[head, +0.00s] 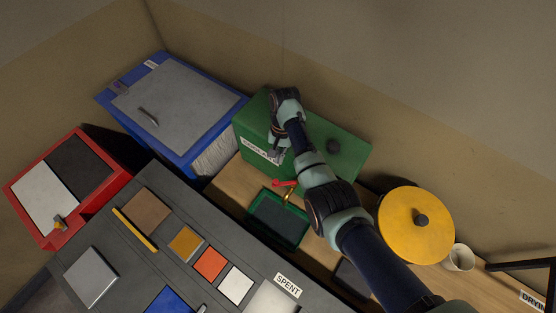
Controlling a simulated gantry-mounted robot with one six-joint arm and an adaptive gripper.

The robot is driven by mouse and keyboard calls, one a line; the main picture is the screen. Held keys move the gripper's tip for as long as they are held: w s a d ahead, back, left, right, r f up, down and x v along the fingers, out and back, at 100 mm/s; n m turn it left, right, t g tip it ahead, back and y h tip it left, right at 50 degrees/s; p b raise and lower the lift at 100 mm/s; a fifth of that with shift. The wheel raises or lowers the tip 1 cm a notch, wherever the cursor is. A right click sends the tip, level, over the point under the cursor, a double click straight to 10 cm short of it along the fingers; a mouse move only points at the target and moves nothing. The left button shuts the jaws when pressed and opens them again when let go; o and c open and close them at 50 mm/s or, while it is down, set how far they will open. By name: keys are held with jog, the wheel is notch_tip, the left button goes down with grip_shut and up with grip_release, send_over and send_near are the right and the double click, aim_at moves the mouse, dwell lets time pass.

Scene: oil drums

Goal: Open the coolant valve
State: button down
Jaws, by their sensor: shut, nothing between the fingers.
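The green coolant tank (345,150) stands at the back middle, with a white label (260,151) on its front that is partly covered by my gripper. A red valve lever (284,184) sticks out low at the tank's front, pointing left in the picture. A brass-coloured spout (288,197) shows beside it, close to my arm. A green-rimmed tray (258,234) lies below the spout. My gripper (276,152) is shut and empty, pointing down in front of the label, above the lever and apparently apart from it. My arm hides part of the tank's front.
A blue bin (180,100) with a grey lid stands left of the tank, and a red box (85,165) farther left. A yellow round lid (415,225) and white cup (460,257) are at right. A grey bench (190,275) with coloured squares fills the foreground.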

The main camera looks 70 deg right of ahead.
aim_at(284, 182)
jog(key=b+x, duration=0.1)
jog(key=x, duration=0.7)
jog(key=shift+f, duration=0.2)
